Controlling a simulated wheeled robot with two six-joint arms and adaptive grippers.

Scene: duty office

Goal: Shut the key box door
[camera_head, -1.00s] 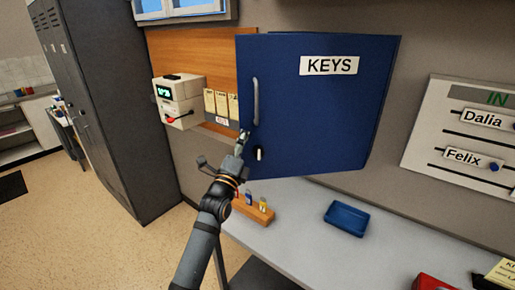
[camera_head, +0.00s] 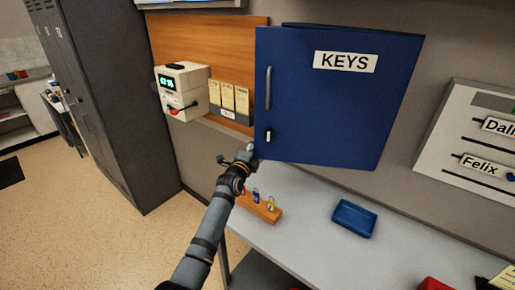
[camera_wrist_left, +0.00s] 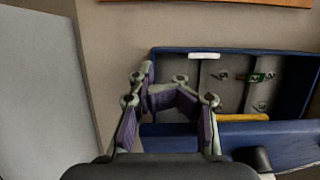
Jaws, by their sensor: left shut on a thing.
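The blue key box door (camera_head: 335,110) with a KEYS label fills the upper middle of the head view. It has a grey handle (camera_head: 268,88) and a lock (camera_head: 269,136) near its left edge. The wrist view shows the key box (camera_wrist_left: 308,70) open, with hooks and key tags inside. My left gripper (camera_head: 250,150) is at the door's lower left corner, below the lock. Its fingers (camera_wrist_left: 165,110) are shut on a blue part, which appears to be the door's edge; the exact contact is hard to see. My right gripper is not in view.
A grey desk (camera_head: 310,225) runs below, with a wooden key rack (camera_head: 262,208) and a blue tray (camera_head: 354,217). A time clock (camera_head: 183,90) and cards (camera_head: 235,98) are left of the door. A name board (camera_head: 470,130) hangs right. A dark locker (camera_head: 110,100) stands left.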

